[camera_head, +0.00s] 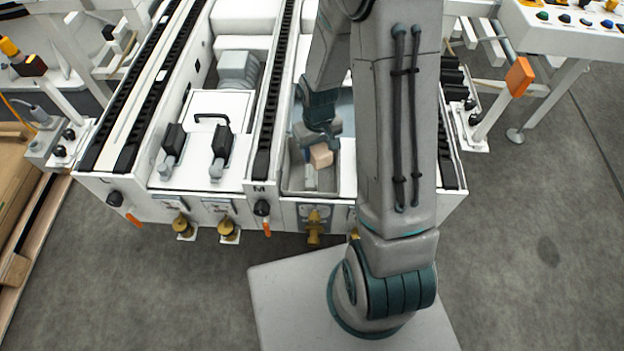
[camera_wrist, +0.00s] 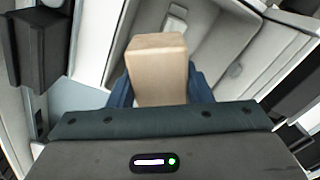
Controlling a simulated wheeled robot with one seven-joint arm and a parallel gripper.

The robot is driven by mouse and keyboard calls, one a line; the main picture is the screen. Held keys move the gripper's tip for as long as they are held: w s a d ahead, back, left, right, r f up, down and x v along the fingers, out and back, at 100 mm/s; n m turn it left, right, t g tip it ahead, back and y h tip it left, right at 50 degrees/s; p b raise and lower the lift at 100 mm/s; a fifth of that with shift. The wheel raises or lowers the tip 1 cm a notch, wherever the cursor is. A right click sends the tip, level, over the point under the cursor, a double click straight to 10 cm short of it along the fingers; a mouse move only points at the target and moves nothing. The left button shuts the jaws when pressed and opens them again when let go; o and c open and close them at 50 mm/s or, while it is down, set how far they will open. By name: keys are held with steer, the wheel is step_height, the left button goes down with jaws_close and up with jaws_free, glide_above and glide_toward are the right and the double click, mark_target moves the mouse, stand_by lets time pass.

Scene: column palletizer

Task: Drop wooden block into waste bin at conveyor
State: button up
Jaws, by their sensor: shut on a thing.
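The wooden block (camera_wrist: 158,68) is a light tan box, held between the blue fingers of my gripper (camera_wrist: 160,92) in the wrist view. In the head view the block (camera_head: 321,155) shows below my gripper (camera_head: 318,142), over a grey open bin (camera_head: 296,184) set in the white conveyor frame. In the wrist view the bin (camera_wrist: 222,50) lies beyond the block, with a small light object inside. The block hides part of the bin. I cannot tell the exact height of the block above the bin floor.
The white conveyor frame (camera_head: 210,192) has dark roller rails (camera_head: 272,95) beside the bin. A white panel with a black handle (camera_head: 212,118) lies to the left. A control panel (camera_head: 570,30) stands at the upper right. A wooden pallet (camera_head: 20,250) is at the far left. Grey floor is free at the right.

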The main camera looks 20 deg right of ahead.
steer(key=shift+f+b, duration=1.1)
steer(key=shift+f, duration=0.75)
steer(key=o, duration=1.1)
steer(key=shift+r, duration=0.15)
step_height(320, 180, up, 14)
steer(key=p, duration=0.4)
steer(key=shift+f, duration=0.2)
